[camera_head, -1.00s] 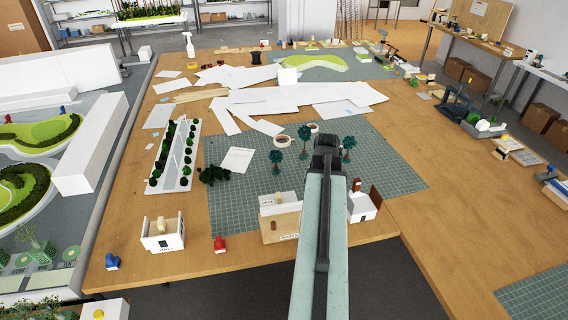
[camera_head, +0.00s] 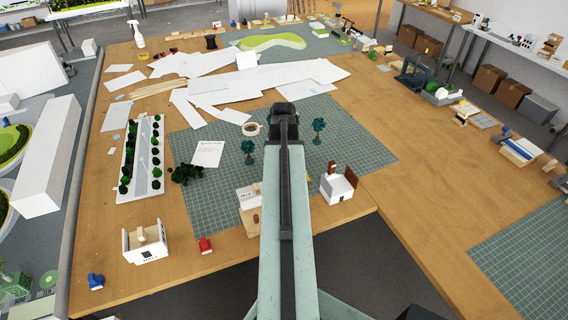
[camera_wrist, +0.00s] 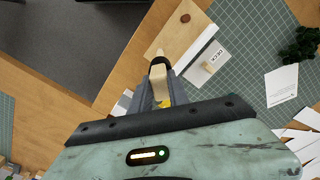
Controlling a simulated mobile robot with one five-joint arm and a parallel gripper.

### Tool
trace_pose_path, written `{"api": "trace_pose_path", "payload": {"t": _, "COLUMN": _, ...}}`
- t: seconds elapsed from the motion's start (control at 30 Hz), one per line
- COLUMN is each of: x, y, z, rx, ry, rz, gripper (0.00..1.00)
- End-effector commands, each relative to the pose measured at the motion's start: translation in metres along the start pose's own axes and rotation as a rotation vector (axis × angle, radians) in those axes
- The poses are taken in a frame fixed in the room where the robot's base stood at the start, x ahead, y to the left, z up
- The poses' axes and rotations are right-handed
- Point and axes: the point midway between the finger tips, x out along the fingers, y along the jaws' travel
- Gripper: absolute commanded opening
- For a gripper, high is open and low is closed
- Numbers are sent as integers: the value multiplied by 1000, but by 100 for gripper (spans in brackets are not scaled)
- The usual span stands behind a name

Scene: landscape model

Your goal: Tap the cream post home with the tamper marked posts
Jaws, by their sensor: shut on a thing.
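In the wrist view my gripper (camera_wrist: 160,84) is shut on a pale wooden piece (camera_wrist: 158,58), whose tip sticks out past the fingers. I cannot tell whether it is the tamper or a post. Past it lie a wooden board with a brown round spot (camera_wrist: 185,18) and a white wall marked DECK (camera_wrist: 204,50). In the head view my arm hides the fingers, the held piece and part of the small white-and-wood model (camera_head: 246,195). No posts marking is readable now.
A white HALL model (camera_head: 146,243), a red piece (camera_head: 205,245) and a blue piece (camera_head: 95,281) stand near the front edge. A white model with a brown part (camera_head: 338,183) is right of my arm. Trees (camera_head: 319,126) and a cup (camera_head: 251,129) stand on the green mat (camera_head: 365,150).

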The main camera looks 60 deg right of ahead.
Motion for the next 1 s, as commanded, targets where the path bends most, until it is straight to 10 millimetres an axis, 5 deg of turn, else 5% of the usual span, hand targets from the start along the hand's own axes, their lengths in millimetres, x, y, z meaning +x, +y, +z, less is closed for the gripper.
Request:
{"api": "trace_pose_path", "payload": {"t": 0.37, "x": 12, "y": 0, "z": 2, "rx": -1, "ry": 0, "rz": 0, "gripper": 0}}
{"api": "trace_pose_path", "payload": {"t": 0.77, "x": 58, "y": 0, "z": 2, "rx": -2, "ry": 0, "rz": 0, "gripper": 0}}
{"api": "trace_pose_path", "payload": {"t": 1.0, "x": 56, "y": 1, "z": 2, "rx": -1, "ry": 0, "rz": 0, "gripper": 0}}
